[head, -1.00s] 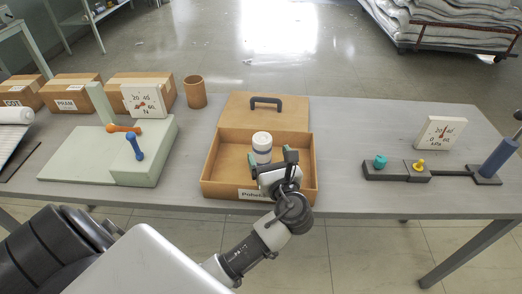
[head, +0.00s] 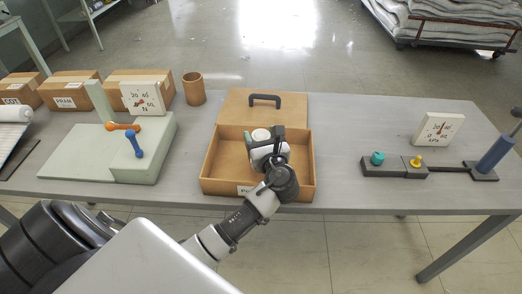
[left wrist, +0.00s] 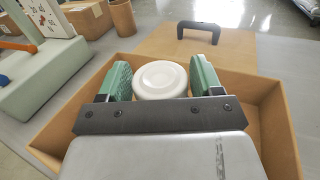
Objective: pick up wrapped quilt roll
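No large wrapped roll shows in the open box. A short white cylinder with a round top (head: 261,134) stands upright inside the tan box (head: 208,172), and its top also shows in the left wrist view (left wrist: 160,80). My left gripper (head: 264,138) reaches into the box from the front. Its green finger pads (left wrist: 161,78) stand on either side of the cylinder, very close to it. I cannot tell whether they press on it. The hand hides the cylinder's lower part in the head view. A white roll (head: 14,112) lies at the table's left edge. My right gripper is not in view.
The box's lid with a dark handle (head: 264,99) lies open behind it. A pale green fixture with levers (head: 148,165) stands left, a dark fixture with knobs (head: 395,172) right. Cartons (head: 72,95) and a brown cup (head: 194,90) line the back.

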